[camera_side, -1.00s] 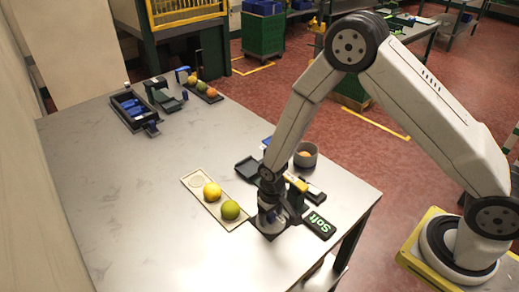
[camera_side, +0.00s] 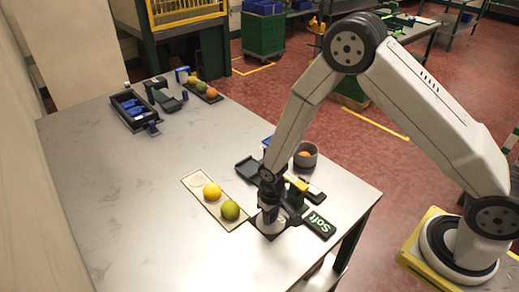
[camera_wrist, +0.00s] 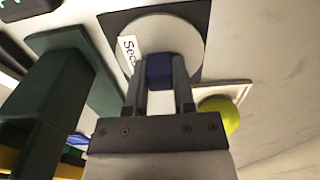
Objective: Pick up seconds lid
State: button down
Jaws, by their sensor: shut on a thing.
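The seconds lid is a round pale grey disc with a blue knob and a white label reading "Sec", in the wrist view (camera_wrist: 185,33). It lies over a dark square base (camera_wrist: 116,22). My gripper (camera_wrist: 159,72) is shut on the blue knob, one finger on each side. In the side view my gripper (camera_side: 268,212) points down at the lid near the table's front right; the lid is mostly hidden there. I cannot tell whether the lid is clear of the base.
A pale tray (camera_side: 228,222) with a yellow fruit (camera_side: 212,191) and a green fruit (camera_side: 230,210) is just left of my gripper. A "Soft" sign (camera_side: 319,224) and a dark green stand (camera_side: 297,193) are close on the right. The table's left front is clear.

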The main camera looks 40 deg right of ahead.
jog(key=shift+r, duration=0.2)
jog(key=shift+r, duration=0.85)
jog(key=s+d+r, duration=0.2)
jog(key=s+r, duration=0.9)
jog(key=s, duration=0.2)
jog(key=shift+s+d, duration=0.25)
jog(key=shift+s, duration=0.15)
jog(key=shift+w, duration=0.1)
